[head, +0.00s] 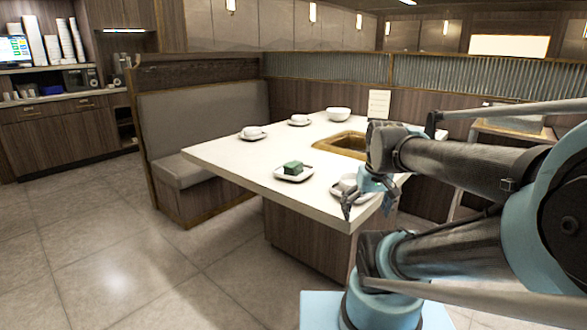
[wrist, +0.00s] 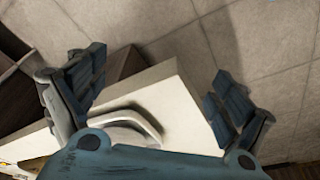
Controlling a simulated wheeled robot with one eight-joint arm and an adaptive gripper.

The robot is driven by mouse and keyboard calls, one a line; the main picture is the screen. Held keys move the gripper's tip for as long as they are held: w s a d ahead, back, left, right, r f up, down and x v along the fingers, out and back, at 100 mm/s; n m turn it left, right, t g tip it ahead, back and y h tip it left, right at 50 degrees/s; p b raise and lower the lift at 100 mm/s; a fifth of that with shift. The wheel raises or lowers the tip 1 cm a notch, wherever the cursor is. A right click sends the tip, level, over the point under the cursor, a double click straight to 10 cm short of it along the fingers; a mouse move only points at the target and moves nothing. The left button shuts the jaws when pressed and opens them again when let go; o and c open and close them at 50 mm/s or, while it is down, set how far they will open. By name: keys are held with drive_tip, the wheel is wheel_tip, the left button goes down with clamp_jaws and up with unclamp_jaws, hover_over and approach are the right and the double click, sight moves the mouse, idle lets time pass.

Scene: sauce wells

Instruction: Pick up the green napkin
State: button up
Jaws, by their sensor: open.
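The green napkin (head: 293,168) is a small dark green block on a white square plate (head: 305,176) near the table's front edge. My gripper (head: 366,203) hangs to the right of it in the head view, by the table's front right corner, apart from the napkin. In the wrist view my gripper (wrist: 152,82) has its two fingers spread wide with nothing between them but the table corner and floor behind. The napkin cannot be made out in the wrist view.
The white table (head: 235,160) has a recessed wood-framed well (head: 325,147). A cup and plate (head: 340,189) sit close to my gripper, partly covered by it. More crockery and a white bowl (head: 338,114) stand farther back. A bench (head: 200,120) is at left; the floor in front is clear.

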drive_tip(key=w+a+r+n+y, duration=0.1)
drive_tip(key=w+a+r+n, duration=0.2)
drive_tip(key=w+r, duration=0.4)
drive_tip(key=w+a+r+n+y, duration=0.15)
drive_tip(key=w+a+r, duration=0.3)
drive_tip(key=w, duration=0.45)
drive_tip(key=n, duration=0.5)
approach(294, 164)
drive_tip(key=shift+y, duration=0.45)
drive_tip(key=shift+w+d+x, duration=0.1)
drive_tip(key=shift+d+x, duration=0.05)
drive_tip(key=shift+x, duration=1.25)
drive_tip(key=shift+w+d+x, duration=0.1)
drive_tip(key=shift+d+x, duration=0.05)
drive_tip(key=shift+x, duration=1.2)
drive_tip(key=shift+w+d+x, duration=0.1)
drive_tip(key=shift+d+x, duration=0.05)
drive_tip(key=shift+x, duration=1.25)
drive_tip(key=shift+f, duration=0.1)
drive_tip(key=shift+c, duration=0.3)
drive_tip(key=c, duration=0.8)
